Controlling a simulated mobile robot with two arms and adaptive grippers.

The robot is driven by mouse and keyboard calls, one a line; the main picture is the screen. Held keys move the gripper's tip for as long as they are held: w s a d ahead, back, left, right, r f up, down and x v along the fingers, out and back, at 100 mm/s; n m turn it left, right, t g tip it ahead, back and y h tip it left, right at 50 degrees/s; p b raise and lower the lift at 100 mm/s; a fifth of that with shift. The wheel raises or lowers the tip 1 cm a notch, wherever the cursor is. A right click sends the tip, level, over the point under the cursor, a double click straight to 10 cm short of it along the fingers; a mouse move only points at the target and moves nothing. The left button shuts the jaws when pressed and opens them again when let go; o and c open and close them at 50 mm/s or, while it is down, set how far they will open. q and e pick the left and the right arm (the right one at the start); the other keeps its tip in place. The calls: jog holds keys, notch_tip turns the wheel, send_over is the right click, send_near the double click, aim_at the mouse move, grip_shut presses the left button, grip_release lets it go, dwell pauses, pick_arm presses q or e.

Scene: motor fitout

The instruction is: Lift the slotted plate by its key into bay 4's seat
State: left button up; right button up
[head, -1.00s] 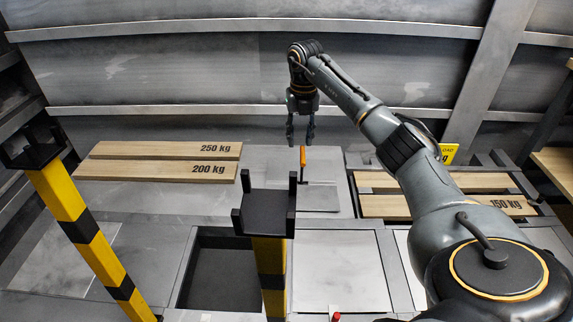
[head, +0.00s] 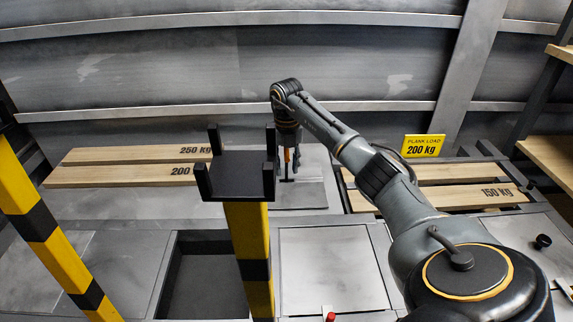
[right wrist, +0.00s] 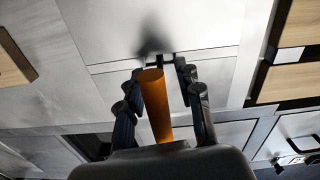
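The slotted plate (head: 308,197) is a flat grey sheet lying on the grey deck behind the floor panels. The key (head: 287,160) has an upright orange handle and stands at the plate. In the right wrist view the orange handle (right wrist: 153,105) rises between the fingers. My right gripper (head: 288,165) points down over the key, its fingers on either side of the handle. The right wrist view shows it open (right wrist: 163,75), with a gap beside the handle. A black post top partly hides it in the head view. I cannot tell which bay is bay 4. My left gripper is out of view.
A yellow-black post (head: 247,250) with a black pronged top (head: 238,185) stands close in front of the gripper; another post (head: 35,220) is at left. A dark open recess (head: 200,285) lies between flat panels. Planks (head: 120,175) lie left, others (head: 440,200) right.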

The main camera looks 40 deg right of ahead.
jog(key=shift+f, duration=0.6)
grip_shut()
jog(key=shift+r, duration=0.25)
